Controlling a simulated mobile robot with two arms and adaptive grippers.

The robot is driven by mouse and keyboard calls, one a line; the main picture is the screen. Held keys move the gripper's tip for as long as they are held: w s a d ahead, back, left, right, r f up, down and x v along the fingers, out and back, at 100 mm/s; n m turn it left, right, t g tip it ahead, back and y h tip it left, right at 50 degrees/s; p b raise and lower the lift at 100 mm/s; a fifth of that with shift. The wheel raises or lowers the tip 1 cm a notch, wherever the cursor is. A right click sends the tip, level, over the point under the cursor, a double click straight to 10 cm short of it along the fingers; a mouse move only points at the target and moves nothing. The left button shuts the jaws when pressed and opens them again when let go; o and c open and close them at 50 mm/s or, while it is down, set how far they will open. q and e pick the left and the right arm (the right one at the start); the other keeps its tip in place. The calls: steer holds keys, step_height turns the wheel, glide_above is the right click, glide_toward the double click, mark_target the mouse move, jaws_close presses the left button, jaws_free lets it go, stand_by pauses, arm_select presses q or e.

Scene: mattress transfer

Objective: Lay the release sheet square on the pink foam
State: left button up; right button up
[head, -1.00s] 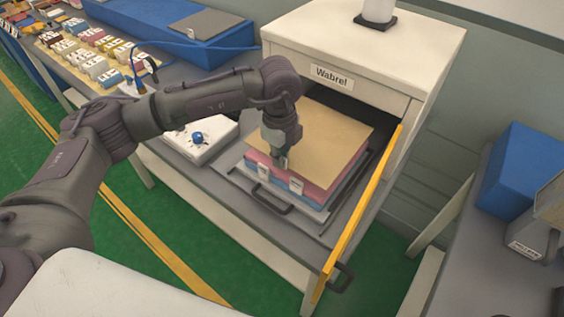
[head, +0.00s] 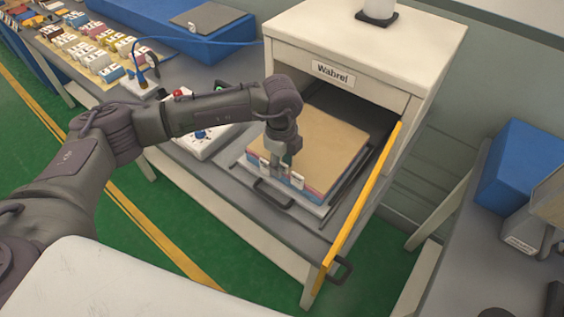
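The tan release sheet (head: 330,143) lies flat on top of a layered stack on the pulled-out tray. Its near edge is close to the stack's front edge. Under it a thin strip of the pink foam (head: 313,189) shows, with a blue layer beneath. White tags hang at the stack's front. My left gripper (head: 276,172) points down at the front left edge of the sheet. Its fingertips are small and partly merge with the tags, so I cannot tell whether they grip the sheet. The far part of the stack is shaded by the cabinet. My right gripper is out of view.
The white cabinet marked Wabrel (head: 360,45) stands over the tray's back. A yellow-edged door (head: 360,210) stands open at the right of the tray. A white control box (head: 205,140) is at the left, partly behind my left arm. A tray handle (head: 272,194) sticks out in front.

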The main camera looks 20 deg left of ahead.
arm_select(q)
steer(key=shift+r, duration=0.55)
step_height(320, 180, up, 11)
steer(key=b, duration=0.3)
steer(key=shift+s, duration=0.1)
